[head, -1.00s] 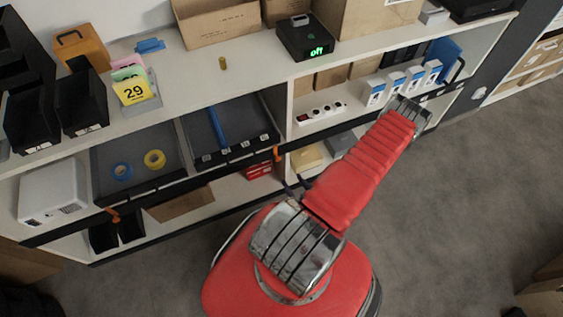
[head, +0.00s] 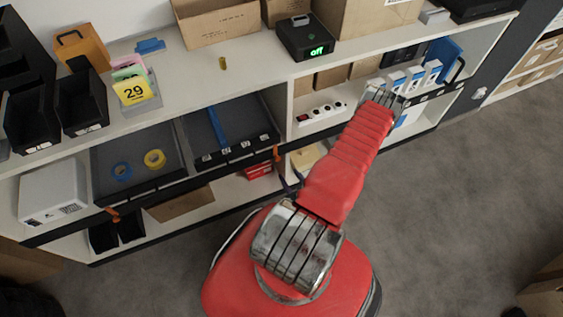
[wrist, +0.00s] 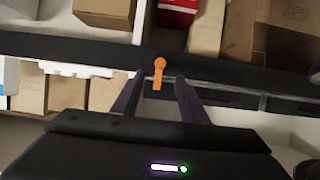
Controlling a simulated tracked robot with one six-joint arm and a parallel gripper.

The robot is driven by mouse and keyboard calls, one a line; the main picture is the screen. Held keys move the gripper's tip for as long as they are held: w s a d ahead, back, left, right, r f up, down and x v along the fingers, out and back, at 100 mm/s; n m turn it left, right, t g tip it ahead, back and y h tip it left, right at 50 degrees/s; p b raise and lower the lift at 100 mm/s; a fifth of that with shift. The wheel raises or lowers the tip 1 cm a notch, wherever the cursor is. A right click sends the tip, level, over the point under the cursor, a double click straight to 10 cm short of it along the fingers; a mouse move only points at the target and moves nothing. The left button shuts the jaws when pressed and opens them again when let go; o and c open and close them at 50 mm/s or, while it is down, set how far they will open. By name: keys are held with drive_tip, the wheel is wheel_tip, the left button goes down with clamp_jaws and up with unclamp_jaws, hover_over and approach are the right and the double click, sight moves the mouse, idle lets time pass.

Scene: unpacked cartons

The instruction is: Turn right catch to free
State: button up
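The right catch (head: 277,153) is a small orange tab on the dark front rail, beside the right end of the tray with the blue bar. In the wrist view, the orange catch (wrist: 159,72) shows a round head and a narrow tail, set across the rail. My gripper (wrist: 160,80) is open, with one dark finger on each side of the catch. Gaps show between the catch and both fingers. In the head view, my gripper (head: 284,184) is mostly hidden behind my red arm, just below the catch. Another orange catch (head: 113,215) sits farther left on the rail.
Dark trays (head: 150,188) stand left of the right catch. A red box (head: 258,171) lies on the lower shelf, and a white power strip (head: 322,112) on the shelf above right. A black box reading "off" (head: 306,38) stands on top. Open floor lies right.

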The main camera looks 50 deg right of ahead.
sight(280, 159)
drive_tip(key=shift+x, duration=5.2)
drive_tip(key=shift+c, duration=0.2)
drive_tip(key=c, duration=0.9)
drive_tip(key=shift+d, duration=0.4)
clamp_jaws()
drive_tip(key=shift+a, duration=0.2)
